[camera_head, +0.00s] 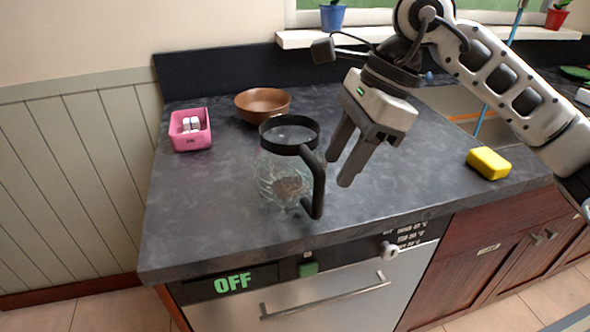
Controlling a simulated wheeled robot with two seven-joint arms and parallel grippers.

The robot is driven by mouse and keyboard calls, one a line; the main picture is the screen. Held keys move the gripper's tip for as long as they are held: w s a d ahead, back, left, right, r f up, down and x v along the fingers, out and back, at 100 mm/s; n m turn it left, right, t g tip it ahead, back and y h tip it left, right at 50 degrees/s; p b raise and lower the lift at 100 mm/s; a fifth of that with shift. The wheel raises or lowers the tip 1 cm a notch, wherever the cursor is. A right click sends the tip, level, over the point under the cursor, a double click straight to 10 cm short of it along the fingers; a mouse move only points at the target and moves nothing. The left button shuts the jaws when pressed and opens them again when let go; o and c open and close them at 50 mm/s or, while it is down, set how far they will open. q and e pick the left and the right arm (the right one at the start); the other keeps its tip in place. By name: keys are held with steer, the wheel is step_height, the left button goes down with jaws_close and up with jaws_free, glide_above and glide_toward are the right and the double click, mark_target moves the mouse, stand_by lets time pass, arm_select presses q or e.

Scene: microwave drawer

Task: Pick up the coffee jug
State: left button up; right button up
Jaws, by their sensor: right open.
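The coffee jug (280,178) is clear glass with a black rim and a black handle (318,184). It stands upright on the dark countertop (215,215), near the front edge, with its handle towards the front right. Some dark brown matter shows low in the glass. My right gripper (338,172) is open and empty, just right of the jug, with its fingers pointing down and left. In the picture a small gap lies between the fingers and the handle. My left gripper is not in view.
A brown bowl (262,102) stands behind the jug. A pink container (190,131) with white items stands at the left. A yellow sponge (488,163) lies at the right by the sink. Below the counter is an appliance front (320,307) with a handle and an "OFF" display.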

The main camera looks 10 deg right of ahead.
mark_target(321, 214)
steer(key=shift+p+x, duration=0.6)
steer(key=shift+x, duration=2.9)
steer(key=shift+w+r, duration=0.1)
steer(key=shift+r, duration=0.05)
jaws_close()
